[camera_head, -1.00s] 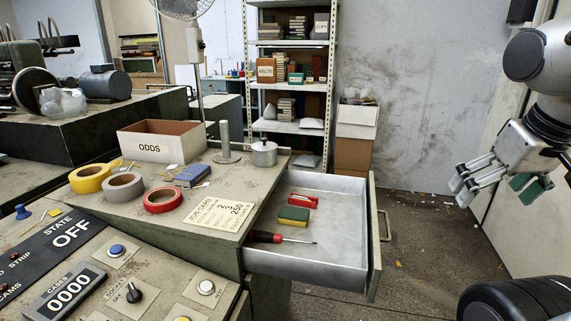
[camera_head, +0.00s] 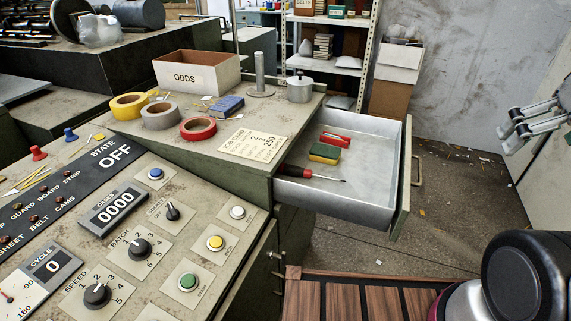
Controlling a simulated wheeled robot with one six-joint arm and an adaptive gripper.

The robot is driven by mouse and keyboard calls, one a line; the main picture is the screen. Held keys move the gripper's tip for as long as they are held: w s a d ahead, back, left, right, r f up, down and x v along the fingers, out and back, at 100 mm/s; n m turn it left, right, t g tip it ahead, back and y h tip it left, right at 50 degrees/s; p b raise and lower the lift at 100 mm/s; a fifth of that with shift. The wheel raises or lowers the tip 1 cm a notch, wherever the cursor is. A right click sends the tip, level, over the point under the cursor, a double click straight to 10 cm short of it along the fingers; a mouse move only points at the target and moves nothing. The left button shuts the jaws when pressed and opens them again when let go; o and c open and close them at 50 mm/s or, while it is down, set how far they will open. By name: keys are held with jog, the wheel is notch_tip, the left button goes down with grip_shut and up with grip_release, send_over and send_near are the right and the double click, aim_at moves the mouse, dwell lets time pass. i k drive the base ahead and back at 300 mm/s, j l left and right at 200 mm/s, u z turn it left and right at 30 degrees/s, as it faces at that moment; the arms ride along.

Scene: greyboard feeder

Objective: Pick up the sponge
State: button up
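The sponge (camera_head: 325,153), yellow with a green layer, lies in the open metal drawer (camera_head: 374,178) towards its left side. A red object (camera_head: 336,139) lies just behind it, and a screwdriver (camera_head: 312,175) with a red and black handle lies in front of it. My gripper (camera_head: 508,134) is at the right edge of the view, in the air, well to the right of the drawer and apart from the sponge. Its fingers show partly, and part of it is cut off by the frame edge. I see nothing held between the fingers.
The drawer's front panel and handle (camera_head: 416,170) stick out to the right. A control panel fills the lower left.

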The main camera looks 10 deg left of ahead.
aim_at(330, 155)
jog(key=k, duration=0.45)
jog(key=k+u, duration=0.1)
jog(key=u, duration=0.25)
jog(key=k+u, duration=0.1)
jog(key=u, duration=0.25)
jog(key=l+u, duration=0.15)
jog(key=u, duration=1.9)
jog(key=i+l+u, duration=0.1)
jog(key=l+u, duration=0.2)
jog(key=l, duration=0.6)
jog(key=k+z, duration=0.15)
jog(key=z, duration=0.6)
jog(key=j+z, duration=0.1)
jog(key=z, duration=0.65)
jog(key=j+z, duration=0.1)
jog(key=z, duration=0.3)
jog(key=i+z, duration=0.15)
jog(key=z, duration=0.6)
jog(key=i+l+u, duration=0.2)
jog(key=l, duration=0.2)
jog(key=i, duration=0.05)
